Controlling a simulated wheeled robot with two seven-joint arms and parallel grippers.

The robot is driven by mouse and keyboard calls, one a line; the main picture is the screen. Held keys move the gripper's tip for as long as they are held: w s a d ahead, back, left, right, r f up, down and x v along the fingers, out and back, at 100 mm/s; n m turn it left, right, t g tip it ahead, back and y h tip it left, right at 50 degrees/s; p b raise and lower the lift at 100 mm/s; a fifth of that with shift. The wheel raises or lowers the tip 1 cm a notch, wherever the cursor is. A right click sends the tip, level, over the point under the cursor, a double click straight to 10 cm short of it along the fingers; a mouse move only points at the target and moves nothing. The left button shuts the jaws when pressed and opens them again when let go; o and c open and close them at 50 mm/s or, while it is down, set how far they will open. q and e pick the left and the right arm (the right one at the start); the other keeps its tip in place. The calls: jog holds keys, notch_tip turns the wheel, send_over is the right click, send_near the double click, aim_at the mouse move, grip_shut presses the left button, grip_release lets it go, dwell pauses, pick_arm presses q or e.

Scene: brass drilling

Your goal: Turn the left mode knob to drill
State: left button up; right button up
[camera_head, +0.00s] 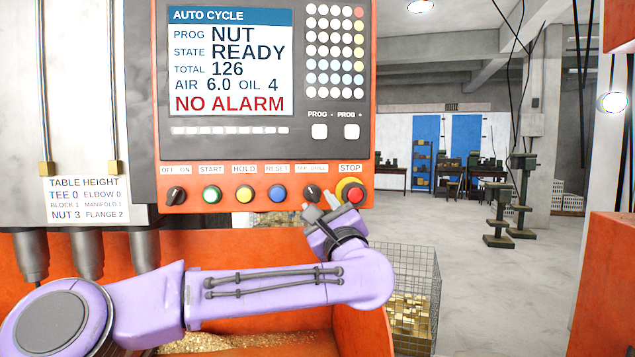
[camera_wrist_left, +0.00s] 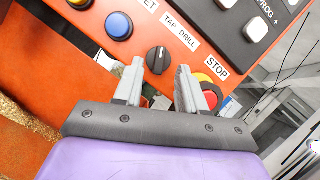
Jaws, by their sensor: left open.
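The mode knob (camera_head: 312,193) is a small black rotary knob on the orange control panel, under a label that reads TAP DRILL in the left wrist view. In that view the knob (camera_wrist_left: 158,60) has its ridge nearly upright in the picture, turned relative to the tilted label (camera_wrist_left: 180,31). The exact setting is hard to read. My left gripper (camera_head: 322,207) is open just below the knob in the head view. In the left wrist view its two grey fingers (camera_wrist_left: 160,70) stand on either side of the knob, with no clear contact. My right gripper is out of view.
The red STOP button (camera_head: 355,195) sits close right of the knob, near my right-hand finger in the wrist view. The blue RESET button (camera_head: 278,193) is on the left. An off/on knob (camera_head: 176,195) is farther left. The screen (camera_head: 230,62) reads READY, NO ALARM.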

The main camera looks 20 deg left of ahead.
aim_at(313, 195)
pick_arm(q)
jog(key=p+x, duration=0.1)
jog(key=x, duration=0.2)
jog(key=shift+w+a, duration=0.15)
jog(key=shift+w, duration=0.2)
jog(key=shift+w+a+f+p, duration=0.1)
jog(key=shift+w+p, duration=0.25)
jog(key=shift+w, duration=0.05)
jog(key=shift+s, duration=0.25)
grip_shut()
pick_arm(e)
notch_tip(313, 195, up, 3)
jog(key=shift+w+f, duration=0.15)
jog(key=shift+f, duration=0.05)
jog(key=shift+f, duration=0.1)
